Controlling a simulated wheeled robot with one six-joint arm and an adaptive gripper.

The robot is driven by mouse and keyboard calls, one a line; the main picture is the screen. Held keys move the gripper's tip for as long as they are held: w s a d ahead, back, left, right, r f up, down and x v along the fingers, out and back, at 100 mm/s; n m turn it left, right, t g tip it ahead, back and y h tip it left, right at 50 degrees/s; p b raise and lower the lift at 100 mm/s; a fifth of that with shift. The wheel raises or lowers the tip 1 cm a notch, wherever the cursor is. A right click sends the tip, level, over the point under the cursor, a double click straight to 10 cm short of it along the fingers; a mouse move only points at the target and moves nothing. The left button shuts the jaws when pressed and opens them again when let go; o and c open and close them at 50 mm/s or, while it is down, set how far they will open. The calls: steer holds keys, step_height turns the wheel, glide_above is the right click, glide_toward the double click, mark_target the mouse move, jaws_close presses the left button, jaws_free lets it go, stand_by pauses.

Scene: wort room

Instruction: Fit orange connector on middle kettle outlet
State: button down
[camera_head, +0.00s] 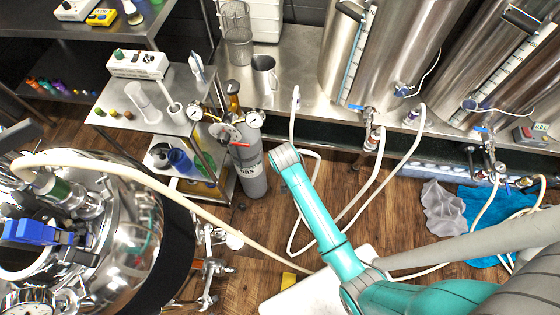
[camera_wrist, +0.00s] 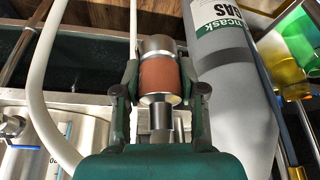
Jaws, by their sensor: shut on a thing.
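My gripper (camera_wrist: 160,92) is in the wrist view, with one dark green finger on each side of the orange-brown connector (camera_wrist: 158,74). The connector has metal ends and its far end points up in the picture. In the head view my teal arm reaches up to a grey wrist joint near the gas cylinder; the gripper and the held connector cannot be made out there. Two steel kettles show in the head view, a left one (camera_head: 395,55) with an outlet valve (camera_head: 369,114) and a right one (camera_head: 500,80) with an outlet valve (camera_head: 487,137). I cannot tell which is the middle one.
A grey gas cylinder (camera_head: 250,165) stands left of my wrist; it is close on the right in the wrist view (camera_wrist: 230,90). White hoses (camera_head: 385,185) loop over the floor and bench. A steel jug (camera_head: 264,75) is on the bench. Cloths (camera_head: 490,215) lie at right.

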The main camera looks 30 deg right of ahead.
stand_by(0.3)
steer(key=shift+r, duration=2.25)
